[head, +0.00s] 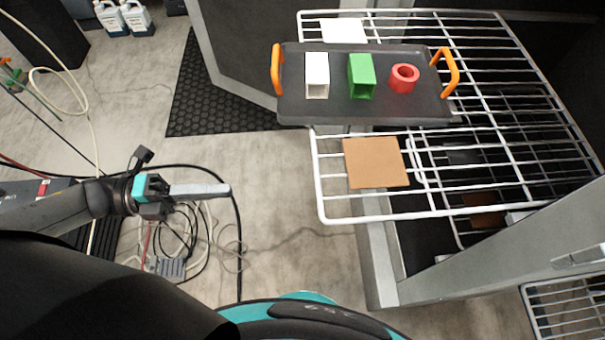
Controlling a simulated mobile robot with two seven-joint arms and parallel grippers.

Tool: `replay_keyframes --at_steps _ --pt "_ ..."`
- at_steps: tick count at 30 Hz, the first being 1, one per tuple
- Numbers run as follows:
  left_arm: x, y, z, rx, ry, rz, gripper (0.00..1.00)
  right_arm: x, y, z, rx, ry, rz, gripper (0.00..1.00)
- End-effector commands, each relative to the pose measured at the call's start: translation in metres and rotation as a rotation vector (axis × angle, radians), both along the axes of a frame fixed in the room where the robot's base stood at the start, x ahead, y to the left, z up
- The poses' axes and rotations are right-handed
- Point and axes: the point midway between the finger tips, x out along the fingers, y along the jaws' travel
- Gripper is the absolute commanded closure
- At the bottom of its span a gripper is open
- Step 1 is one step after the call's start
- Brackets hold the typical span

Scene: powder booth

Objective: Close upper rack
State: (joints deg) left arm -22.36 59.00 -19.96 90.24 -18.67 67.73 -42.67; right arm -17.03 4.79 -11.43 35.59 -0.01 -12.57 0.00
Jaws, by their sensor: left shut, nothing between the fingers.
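The upper rack (430,213) is a white wire shelf pulled out of the booth on the right of the head view. A dark tray (332,112) with orange handles sits on its far part. The tray holds a white block (317,76), a green block (361,76) and a red ring (404,78). A brown square (376,162) and a white square (343,31) lie on the wires. My left gripper (228,190) is shut and empty, left of the rack's near front corner and apart from it. My right gripper is not in view.
A grey booth frame (385,262) stands under and around the rack. Cables and a power strip (168,268) lie on the floor below my left gripper. A black mat (200,105) and bottles (138,18) are further back. Open floor lies between gripper and rack.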

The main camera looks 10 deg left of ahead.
Motion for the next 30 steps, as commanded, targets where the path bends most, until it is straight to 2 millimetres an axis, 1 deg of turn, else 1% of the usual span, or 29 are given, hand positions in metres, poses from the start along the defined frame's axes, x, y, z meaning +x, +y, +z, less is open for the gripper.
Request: replay_keyframes --at_steps 5,12,18,21,24,30 --pt "0.007 -0.023 0.001 -0.003 -0.005 -0.001 1.00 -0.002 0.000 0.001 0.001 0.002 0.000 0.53" --pt "0.022 -0.073 0.002 -0.005 -0.005 0.001 1.00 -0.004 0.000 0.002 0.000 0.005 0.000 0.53" --pt "0.032 -0.108 0.001 -0.003 -0.003 0.003 1.00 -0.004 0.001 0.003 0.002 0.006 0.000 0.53" --pt "0.036 -0.120 0.001 -0.002 -0.001 0.004 1.00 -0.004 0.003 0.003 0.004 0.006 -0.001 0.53" --pt "0.038 -0.128 0.001 -0.002 -0.001 0.004 1.00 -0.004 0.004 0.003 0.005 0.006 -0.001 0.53" --pt "0.039 -0.132 0.000 0.000 0.001 0.004 1.00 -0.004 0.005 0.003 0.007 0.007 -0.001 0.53"
